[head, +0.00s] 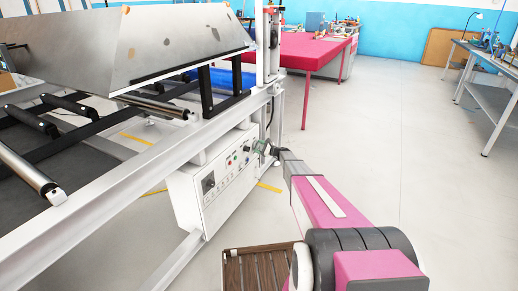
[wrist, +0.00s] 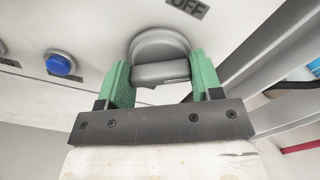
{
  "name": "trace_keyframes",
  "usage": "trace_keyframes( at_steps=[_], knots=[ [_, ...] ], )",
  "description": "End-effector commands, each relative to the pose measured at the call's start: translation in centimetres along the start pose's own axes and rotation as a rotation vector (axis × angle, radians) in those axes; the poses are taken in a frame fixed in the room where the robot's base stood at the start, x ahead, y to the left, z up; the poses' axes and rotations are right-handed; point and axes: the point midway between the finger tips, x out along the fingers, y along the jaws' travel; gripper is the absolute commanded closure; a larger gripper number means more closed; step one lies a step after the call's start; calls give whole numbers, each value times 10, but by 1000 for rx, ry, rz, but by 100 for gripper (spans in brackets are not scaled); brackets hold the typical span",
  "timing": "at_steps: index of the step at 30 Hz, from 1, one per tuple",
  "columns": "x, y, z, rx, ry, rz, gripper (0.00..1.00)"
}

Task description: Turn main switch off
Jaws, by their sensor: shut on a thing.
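The main switch (wrist: 160,58) is a grey rotary knob on the white control panel, with an "OFF" label (wrist: 187,7) above it to the right in the wrist view. My gripper (wrist: 162,80) has its two green fingers on either side of the knob and is shut on it. In the head view my gripper (head: 262,147) is at the right end of the control box (head: 215,178), where it hides most of the switch. The knob's exact pointing direction is hard to tell.
A blue push button (wrist: 60,64) sits left of the knob. The machine's white frame (head: 130,175) runs above the box. A grey upright (wrist: 275,60) stands close on the right. A pink-covered table (head: 310,48) is behind; open floor (head: 400,150) lies to the right.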

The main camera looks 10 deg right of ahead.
Motion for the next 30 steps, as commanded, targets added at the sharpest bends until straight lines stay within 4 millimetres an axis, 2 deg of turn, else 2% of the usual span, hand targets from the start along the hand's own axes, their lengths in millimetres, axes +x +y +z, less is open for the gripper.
trace_keyframes(
  at_steps=[18,30],
  knots=[
    [0,1,1,-582,-2,1,64],
    [0,1,1,-872,-2,1,64]
  ],
)
